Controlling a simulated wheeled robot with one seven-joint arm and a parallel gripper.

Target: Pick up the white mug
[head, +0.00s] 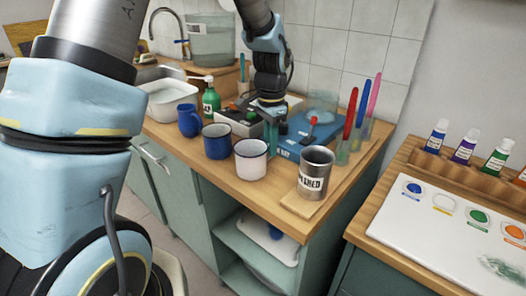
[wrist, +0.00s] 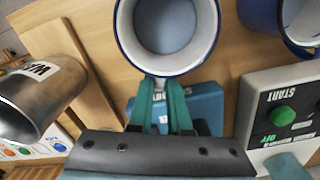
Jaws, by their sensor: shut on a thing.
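The white mug (head: 251,160) has a dark rim and stands upright at the front of the wooden counter in the head view. In the wrist view the white mug (wrist: 166,65) fills the top middle, seen from above into its open mouth. My gripper (head: 270,133) comes down just behind the mug. In the wrist view the teal fingers of my gripper (wrist: 161,92) close together at the mug's near side, on its handle. The handle is mostly hidden between the fingers. The mug appears to rest on the counter; any gap beneath it cannot be made out.
A blue mug (head: 217,141) stands close left of the white mug, with another blue mug (head: 189,120) beyond. A metal tin (head: 315,172) stands on a board to the right. A control box (wrist: 290,108) and a blue device (head: 299,143) lie near my gripper.

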